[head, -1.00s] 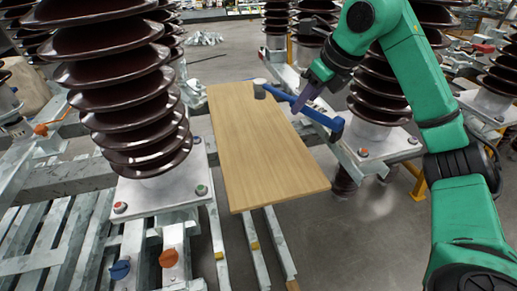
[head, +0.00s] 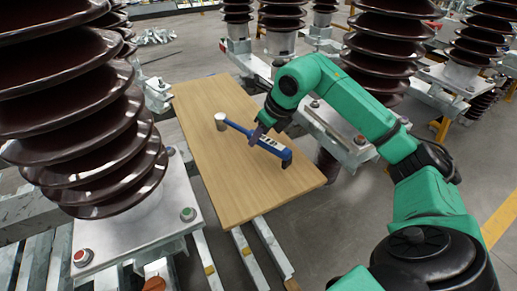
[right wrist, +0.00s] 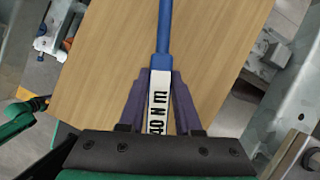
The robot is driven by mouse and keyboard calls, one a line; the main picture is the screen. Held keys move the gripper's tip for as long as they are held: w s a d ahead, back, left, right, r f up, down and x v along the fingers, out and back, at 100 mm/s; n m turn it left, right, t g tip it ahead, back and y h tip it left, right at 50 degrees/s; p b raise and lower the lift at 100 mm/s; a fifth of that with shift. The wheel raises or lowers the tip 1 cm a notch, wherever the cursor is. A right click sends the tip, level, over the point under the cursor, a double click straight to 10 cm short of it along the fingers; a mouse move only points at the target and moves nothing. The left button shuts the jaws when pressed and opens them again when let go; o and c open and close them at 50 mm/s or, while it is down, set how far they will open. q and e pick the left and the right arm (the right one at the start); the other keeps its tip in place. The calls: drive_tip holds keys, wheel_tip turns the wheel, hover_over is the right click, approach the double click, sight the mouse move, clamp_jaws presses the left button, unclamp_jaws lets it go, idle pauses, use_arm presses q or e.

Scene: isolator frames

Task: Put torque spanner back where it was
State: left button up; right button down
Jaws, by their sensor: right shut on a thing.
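The torque spanner (head: 240,130) is blue with a pale round head at its left end and a white label on its handle. It is over the wooden board (head: 215,180); whether it touches the board I cannot tell. My right gripper (head: 256,134) is shut on the spanner's handle. In the right wrist view, the purple fingers of my right gripper (right wrist: 158,100) lie on both sides of the labelled handle (right wrist: 157,110), and the blue shaft runs up out of the picture. My left gripper is not in view.
Brown ribbed insulators stand on metal bases at the left (head: 75,110) and at the back right (head: 385,50). A metal rail (head: 335,135) runs along the board's right side. Most of the board's near half is bare.

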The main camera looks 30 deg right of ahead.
sight(259, 145)
wheel_tip(259, 145, down, 3)
drive_tip(key=shift+f, duration=0.3)
drive_tip(key=c, duration=0.6)
unclamp_jaws()
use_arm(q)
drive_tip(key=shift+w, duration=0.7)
use_arm(e)
drive_tip(key=v, duration=1.1)
drive_tip(key=shift+s+r, duration=0.1)
drive_tip(key=shift+r, duration=0.15)
drive_tip(key=shift+s+r, duration=0.15)
drive_tip(key=shift+r, duration=0.15)
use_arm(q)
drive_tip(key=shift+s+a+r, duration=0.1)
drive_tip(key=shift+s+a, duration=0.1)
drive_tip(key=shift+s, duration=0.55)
